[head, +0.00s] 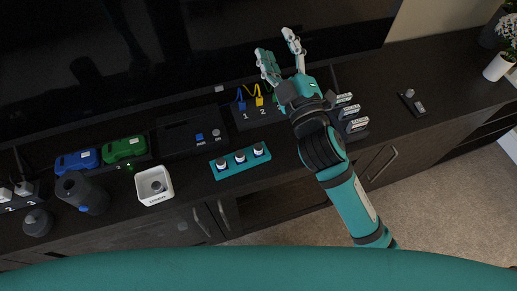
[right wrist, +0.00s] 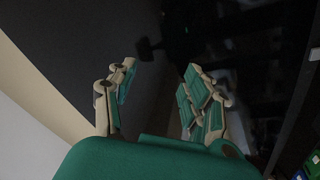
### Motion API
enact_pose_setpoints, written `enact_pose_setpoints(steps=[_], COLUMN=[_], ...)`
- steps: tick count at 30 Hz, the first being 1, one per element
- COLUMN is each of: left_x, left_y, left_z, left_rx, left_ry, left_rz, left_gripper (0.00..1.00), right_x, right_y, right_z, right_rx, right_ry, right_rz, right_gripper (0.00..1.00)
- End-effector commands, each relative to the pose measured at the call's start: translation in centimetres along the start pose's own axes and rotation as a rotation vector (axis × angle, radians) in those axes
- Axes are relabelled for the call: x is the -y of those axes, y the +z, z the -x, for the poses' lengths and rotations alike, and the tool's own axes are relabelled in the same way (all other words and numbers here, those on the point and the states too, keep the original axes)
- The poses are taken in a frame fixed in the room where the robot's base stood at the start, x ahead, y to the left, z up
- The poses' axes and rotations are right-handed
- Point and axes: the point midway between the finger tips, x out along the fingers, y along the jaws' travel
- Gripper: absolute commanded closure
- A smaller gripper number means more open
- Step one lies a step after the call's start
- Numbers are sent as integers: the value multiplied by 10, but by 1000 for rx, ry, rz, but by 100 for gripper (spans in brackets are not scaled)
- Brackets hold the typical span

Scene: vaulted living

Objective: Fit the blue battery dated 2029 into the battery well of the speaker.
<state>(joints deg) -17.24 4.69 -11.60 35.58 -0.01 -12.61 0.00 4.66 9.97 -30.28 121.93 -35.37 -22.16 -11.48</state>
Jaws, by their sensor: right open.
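A blue battery-like block (head: 77,161) lies at the left on the dark sideboard, beside a green one (head: 124,149). I cannot read a date on either. A dark rounded body with a blue spot (head: 82,193), perhaps the speaker, lies in front of the blue block; I cannot make out a battery well. My right gripper (head: 279,46) is open and empty, raised in front of the black screen, far right of the blue block. Its spread fingers also show in the right wrist view (right wrist: 157,80), with nothing between them. My left gripper is not in view.
A white bin (head: 155,197) marked USED, a teal tray (head: 229,171) with three round pieces and a black box (head: 178,139) stand mid-sideboard. A dark block (head: 244,122) has blue and yellow cables. A black remote-like item (head: 412,103) lies right, with clear surface around it.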

Motion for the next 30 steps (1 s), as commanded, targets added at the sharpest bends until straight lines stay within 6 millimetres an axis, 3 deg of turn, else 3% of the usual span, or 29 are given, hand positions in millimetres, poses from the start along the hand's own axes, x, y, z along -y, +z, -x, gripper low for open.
enact_pose_setpoints(steps=[1,3,6,9,10,11,13,15,17,18,20,21,24,27,30], left_x=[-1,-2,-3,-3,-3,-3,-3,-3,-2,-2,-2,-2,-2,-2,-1], left_y=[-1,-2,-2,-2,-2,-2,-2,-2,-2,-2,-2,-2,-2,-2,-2], left_z=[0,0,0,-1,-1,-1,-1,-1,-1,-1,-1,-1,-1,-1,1], left_rx=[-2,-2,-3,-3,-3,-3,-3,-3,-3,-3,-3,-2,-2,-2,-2], left_ry=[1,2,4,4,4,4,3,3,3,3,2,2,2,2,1], left_rz=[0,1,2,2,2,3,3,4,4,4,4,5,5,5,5], left_gripper=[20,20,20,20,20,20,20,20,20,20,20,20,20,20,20], right_x=[-9,-11,12,60,77,94,132,157,166,165,155,145,119,102,102], right_y=[-42,-109,-197,-244,-248,-247,-226,-185,-141,-112,-73,-50,-11,10,21], right_z=[-14,-20,-1,37,49,60,82,93,94,91,84,78,66,60,61], right_rx=[-159,-420,-830,-1243,-1365,-1486,-1764,-2018,-2207,-2313,-2443,2388,2216,2127,2100], right_ry=[42,102,169,191,185,174,115,5,-126,-228,-391,477,628,711,742], right_rz=[103,281,579,893,989,1087,1314,1527,1689,1782,1895,-1860,-1736,-1665,-1638], right_gripper=[49,49,49,49,49,49,49,49,49,49,49,49,49,49,49])
